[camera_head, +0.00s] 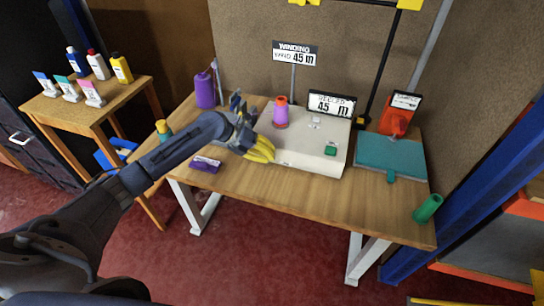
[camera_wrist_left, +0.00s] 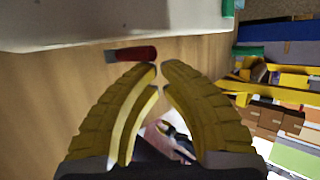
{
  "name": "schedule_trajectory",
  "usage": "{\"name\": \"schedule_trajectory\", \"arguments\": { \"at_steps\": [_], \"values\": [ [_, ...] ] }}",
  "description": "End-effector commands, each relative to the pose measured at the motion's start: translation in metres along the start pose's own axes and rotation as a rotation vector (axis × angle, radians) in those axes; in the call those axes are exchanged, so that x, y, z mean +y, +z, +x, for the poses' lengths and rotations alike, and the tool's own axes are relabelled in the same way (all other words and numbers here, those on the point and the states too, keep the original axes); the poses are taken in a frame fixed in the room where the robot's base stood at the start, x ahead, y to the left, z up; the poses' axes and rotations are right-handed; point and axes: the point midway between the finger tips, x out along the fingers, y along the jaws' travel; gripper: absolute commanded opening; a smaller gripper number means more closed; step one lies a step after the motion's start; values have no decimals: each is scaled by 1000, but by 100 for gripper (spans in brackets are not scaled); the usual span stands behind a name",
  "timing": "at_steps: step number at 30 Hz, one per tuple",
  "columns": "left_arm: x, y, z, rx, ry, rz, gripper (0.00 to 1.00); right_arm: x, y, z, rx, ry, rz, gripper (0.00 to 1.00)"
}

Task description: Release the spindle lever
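The white winding machine (camera_head: 308,155) stands on the wooden table with a purple and orange spool (camera_head: 281,113) upright on its top. A small white fitting (camera_head: 316,122) and a green block (camera_head: 330,149) are also on its top. I cannot tell which part is the spindle lever. My left gripper (camera_head: 262,154) is at the machine's front left edge, its yellow fingers pointing right. In the left wrist view its fingertips (camera_wrist_left: 160,68) nearly meet, with nothing between them. The machine's white side (camera_wrist_left: 60,24) is beyond the fingertips. My right gripper is not seen.
A red-handled tool (camera_wrist_left: 132,54) lies on the table by the machine. A purple item (camera_head: 206,164) lies left, a purple cone (camera_head: 205,90) behind. A teal pad (camera_head: 390,157), orange device (camera_head: 398,118) and green cylinder (camera_head: 428,207) are right. Signs (camera_head: 331,103) stand behind.

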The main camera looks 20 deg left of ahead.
Motion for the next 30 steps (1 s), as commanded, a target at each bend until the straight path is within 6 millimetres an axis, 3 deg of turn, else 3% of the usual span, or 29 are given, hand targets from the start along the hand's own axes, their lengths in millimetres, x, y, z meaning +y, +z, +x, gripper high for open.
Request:
{"name": "schedule_trajectory", "arguments": {
  "at_steps": [6,15,30],
  "values": [
    [20,-1,-31,-1,5,0,0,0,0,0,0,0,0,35],
    [38,-3,-60,5,4,1,0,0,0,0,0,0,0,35],
    [43,-4,-68,7,3,3,0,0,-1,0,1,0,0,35]
  ]
}}
